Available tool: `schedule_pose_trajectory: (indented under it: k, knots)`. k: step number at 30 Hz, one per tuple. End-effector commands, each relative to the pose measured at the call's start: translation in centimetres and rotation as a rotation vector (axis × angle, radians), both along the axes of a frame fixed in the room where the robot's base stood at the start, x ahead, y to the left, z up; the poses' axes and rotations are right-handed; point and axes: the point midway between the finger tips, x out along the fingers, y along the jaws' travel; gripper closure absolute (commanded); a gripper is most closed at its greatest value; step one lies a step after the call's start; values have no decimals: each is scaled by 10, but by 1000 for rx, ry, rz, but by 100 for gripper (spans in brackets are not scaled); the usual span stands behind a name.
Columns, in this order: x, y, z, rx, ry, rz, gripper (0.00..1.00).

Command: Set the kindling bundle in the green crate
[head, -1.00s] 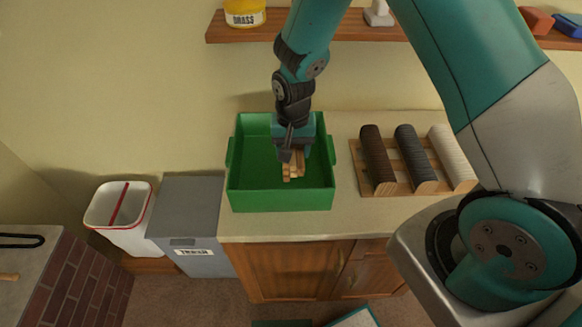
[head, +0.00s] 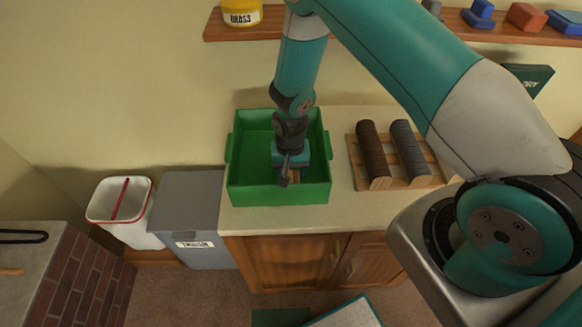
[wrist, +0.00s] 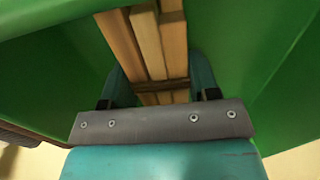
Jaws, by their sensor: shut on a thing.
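The green crate (head: 250,190) stands on the counter in the head view, and its green walls (wrist: 265,40) fill much of the wrist view. My gripper (head: 285,178) reaches down inside the crate, nearer its front right. In the wrist view my gripper (wrist: 160,92) is shut on the kindling bundle (wrist: 148,42), pale wooden sticks with a dark band across them. In the head view the bundle is mostly hidden behind my gripper. I cannot tell whether it touches the crate floor.
A wooden rack (head: 378,184) with dark rolls stands right of the crate. A grey bin (head: 190,215) and a white bin (head: 118,212) stand to the left. A shelf (head: 340,24) with a yellow tin (head: 240,14) and coloured blocks runs above.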

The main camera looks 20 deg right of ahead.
Motion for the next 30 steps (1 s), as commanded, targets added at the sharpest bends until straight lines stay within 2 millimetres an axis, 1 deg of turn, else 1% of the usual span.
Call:
schedule_pose_trajectory:
  k: [1, 2, 3, 5, 13, 17, 20, 22, 30]
  knots:
    - [0, 0, -3, 0, 0, 0, 73]
    - [0, 0, -3, 0, 0, 0, 43]
    - [0, 0, -2, 0, 0, 0, 34]
    - [0, 0, -2, 0, 0, 0, 20]
    - [0, 0, -1, 0, 0, 0, 19]
    - [1, 0, 5, 1, -1, 0, 19]
    - [1, 0, 17, 0, -4, 0, 19]
    - [1, 0, 29, 0, -4, 0, 19]
    - [1, 0, 83, 1, -6, 0, 19]
